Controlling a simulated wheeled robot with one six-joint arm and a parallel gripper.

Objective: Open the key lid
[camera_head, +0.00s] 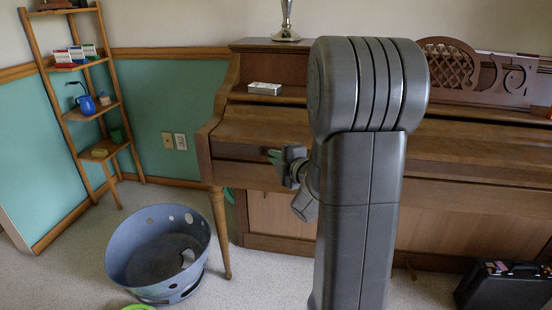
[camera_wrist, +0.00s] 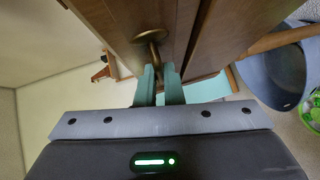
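The key lid (camera_head: 262,128) of the brown upright piano lies closed, with no keys showing in the head view. My gripper (camera_head: 274,155) is at the lid's front edge, left of my grey arm, which hides the middle of the lid. In the wrist view, a brass knob (camera_wrist: 151,37) stands out from the wood. Its stem runs down between the two green fingertips of my gripper (camera_wrist: 160,74). The fingers are close together and look shut on the knob. The knob is not visible in the head view.
A blue round bin (camera_head: 150,245) stands on the floor by the piano's left leg (camera_head: 220,232). A black case (camera_head: 502,285) is on the floor at lower right. A small box (camera_head: 265,88) lies above the lid. A wooden ladder shelf (camera_head: 72,116) stands at left.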

